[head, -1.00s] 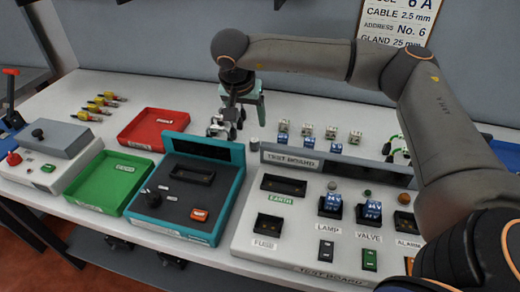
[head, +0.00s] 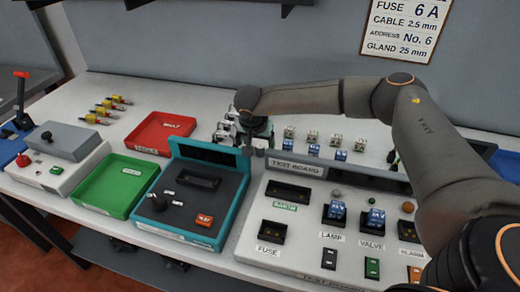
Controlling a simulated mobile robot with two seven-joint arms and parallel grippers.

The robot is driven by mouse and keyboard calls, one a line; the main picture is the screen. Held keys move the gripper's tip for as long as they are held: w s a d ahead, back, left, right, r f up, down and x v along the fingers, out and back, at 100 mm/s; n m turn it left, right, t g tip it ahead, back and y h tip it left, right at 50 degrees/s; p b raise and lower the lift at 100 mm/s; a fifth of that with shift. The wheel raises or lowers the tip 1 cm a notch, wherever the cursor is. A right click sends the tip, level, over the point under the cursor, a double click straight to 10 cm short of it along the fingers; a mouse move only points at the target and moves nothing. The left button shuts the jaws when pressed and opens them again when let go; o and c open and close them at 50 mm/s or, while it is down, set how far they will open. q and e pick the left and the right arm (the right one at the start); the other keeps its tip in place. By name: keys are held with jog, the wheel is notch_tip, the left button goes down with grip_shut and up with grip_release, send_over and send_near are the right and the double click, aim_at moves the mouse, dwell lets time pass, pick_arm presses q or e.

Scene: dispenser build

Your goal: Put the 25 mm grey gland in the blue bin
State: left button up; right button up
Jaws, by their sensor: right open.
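Several small pale grey pieces (head: 226,130) stand behind the teal-framed box, just left of my right gripper. They are too small to tell which is the 25 mm gland. A small grey cylinder (head: 260,150) stands just right of the gripper. My right gripper (head: 247,146) points down behind the teal-framed box, open; its fingertips are small and partly unclear. I see nothing held in it. My left gripper is not in view.
A red tray (head: 136,147) and a green tray (head: 80,204) lie left of the teal-framed box (head: 222,226). A grey control box (head: 30,180) stands near the blue bin. The test board (head: 250,240) fills the right front. A wall card (head: 368,45) reads gland 25 mm.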

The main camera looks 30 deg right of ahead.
jog(key=shift+f, duration=0.1)
grip_shut()
dwell(0.5)
